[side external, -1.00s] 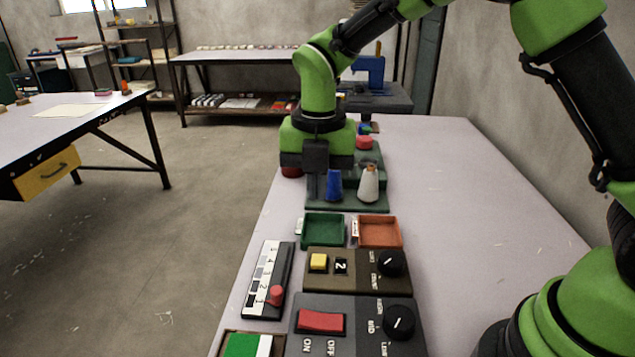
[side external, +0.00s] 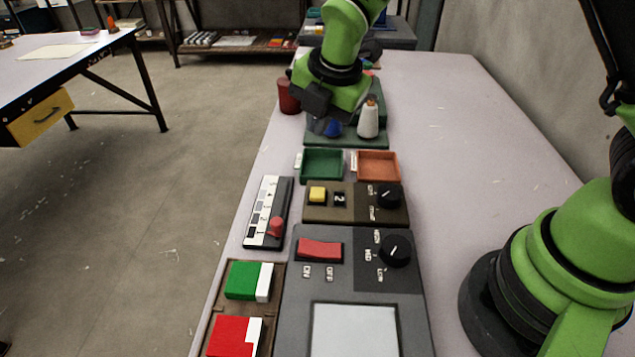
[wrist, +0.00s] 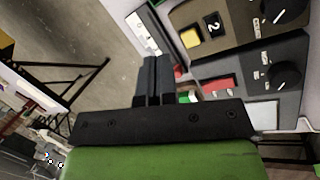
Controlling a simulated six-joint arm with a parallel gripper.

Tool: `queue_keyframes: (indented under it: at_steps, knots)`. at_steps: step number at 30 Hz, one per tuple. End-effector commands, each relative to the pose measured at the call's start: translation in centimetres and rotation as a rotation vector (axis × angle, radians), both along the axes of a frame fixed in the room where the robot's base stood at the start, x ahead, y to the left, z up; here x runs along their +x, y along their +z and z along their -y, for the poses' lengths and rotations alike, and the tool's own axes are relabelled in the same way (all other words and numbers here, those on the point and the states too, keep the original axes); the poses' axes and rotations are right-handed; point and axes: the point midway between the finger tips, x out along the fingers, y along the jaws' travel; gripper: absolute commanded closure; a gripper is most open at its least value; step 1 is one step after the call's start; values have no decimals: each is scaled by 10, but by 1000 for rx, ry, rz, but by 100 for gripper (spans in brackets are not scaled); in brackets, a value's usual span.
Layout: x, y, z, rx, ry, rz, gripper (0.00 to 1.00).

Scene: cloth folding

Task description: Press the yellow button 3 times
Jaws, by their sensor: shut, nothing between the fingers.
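The yellow button (side external: 317,194) is a small square on the left of a brown panel (side external: 357,215), beside a small display reading 2 and a black knob (side external: 388,195). The button also shows in the wrist view (wrist: 190,39), beyond my fingers, with a clear gap between. My gripper (wrist: 152,62) is shut and empty. In the side view my green wrist hangs tilted over the back of the table, above the spool stand, and its fingers are hidden there.
A slider panel (side external: 267,213) with a red knob lies left of the brown panel. A larger grey panel (side external: 405,285) with a red switch (side external: 319,250) is in front. Green (side external: 322,164) and orange (side external: 378,166) trays stand behind. A white spool (side external: 368,120) stands near my wrist.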

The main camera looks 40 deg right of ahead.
Motion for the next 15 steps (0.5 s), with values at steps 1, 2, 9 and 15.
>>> queue_keyframes:
  at_steps: [1,2,9,15]
  knots:
    - [-1,-3,2,31,-57,41,100]
    - [0,-4,2,57,-96,70,100]
    - [-6,-6,-5,342,-357,241,100]
    - [-17,0,-17,573,-494,278,100]
